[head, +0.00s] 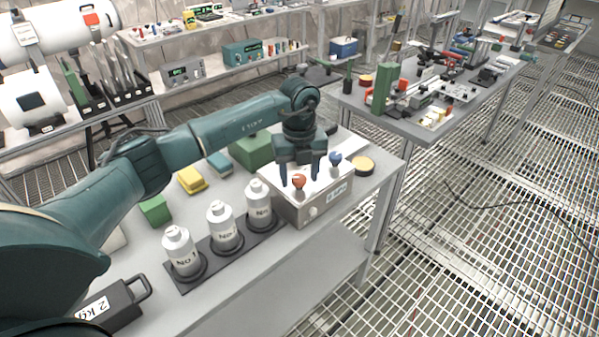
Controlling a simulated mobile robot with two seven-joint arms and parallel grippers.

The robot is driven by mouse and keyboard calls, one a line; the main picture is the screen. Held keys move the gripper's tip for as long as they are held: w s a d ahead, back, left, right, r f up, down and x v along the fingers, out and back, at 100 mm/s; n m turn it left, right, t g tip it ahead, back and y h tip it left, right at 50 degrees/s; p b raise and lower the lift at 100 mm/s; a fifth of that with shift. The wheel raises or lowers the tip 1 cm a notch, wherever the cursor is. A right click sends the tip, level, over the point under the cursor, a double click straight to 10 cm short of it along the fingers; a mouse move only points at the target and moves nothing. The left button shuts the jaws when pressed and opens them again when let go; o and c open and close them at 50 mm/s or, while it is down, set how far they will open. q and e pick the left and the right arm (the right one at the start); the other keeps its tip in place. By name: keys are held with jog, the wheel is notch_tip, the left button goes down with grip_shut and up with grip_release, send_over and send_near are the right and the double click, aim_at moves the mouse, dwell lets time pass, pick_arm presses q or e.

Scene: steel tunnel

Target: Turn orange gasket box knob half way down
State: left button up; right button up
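The metal gasket box (318,207) stands near the right end of the grey table. On its pale top are an orange knob (299,181) at the front and a blue knob (335,159) to the right and behind. A small round white knob is on its front face. My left gripper (300,176) points down over the box. Its two fingers are apart, and the orange knob shows between their tips. I cannot tell whether the fingers touch it. My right gripper is out of view.
Several white bottles (222,230) stand in a dark rack left of the box. Green, yellow and blue blocks lie behind them under my arm. A yellow-topped round tin (362,165) sits right of the box. A black 2 kg weight (115,305) is at front left.

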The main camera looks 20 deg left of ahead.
pick_arm(q)
jog(key=c, duration=1)
jog(key=shift+o, duration=0.2)
jog(key=shift+m, duration=0.3)
